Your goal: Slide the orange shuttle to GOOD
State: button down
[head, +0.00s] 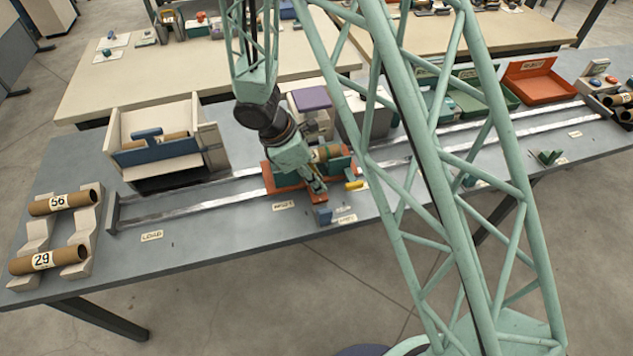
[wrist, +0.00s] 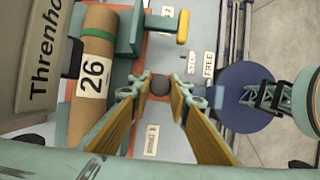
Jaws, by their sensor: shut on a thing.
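The orange shuttle (head: 282,178) sits on the two metal rails near the middle of the bench. It carries a brown tube (wrist: 95,68) with a green band and the label 26, lying in a green cradle. My gripper (head: 319,188) is low at the shuttle's front side. In the wrist view my gripper's fingers (wrist: 160,87) are closed around a dark round knob (wrist: 160,85) at the shuttle's edge.
The rails (head: 190,207) run from a left end stop to the far right. A yellow-tipped lever (wrist: 183,27) stands beside the shuttle. Tubes 56 (head: 64,202) and 29 (head: 45,261) rest on stands at left. A red tray (head: 540,84) stands behind the rails at right.

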jog(key=c, duration=2.4)
grip_release()
jog(key=shift+a+r, duration=0.1)
jog(key=shift+v, duration=5.9)
jog(key=shift+c, duration=1)
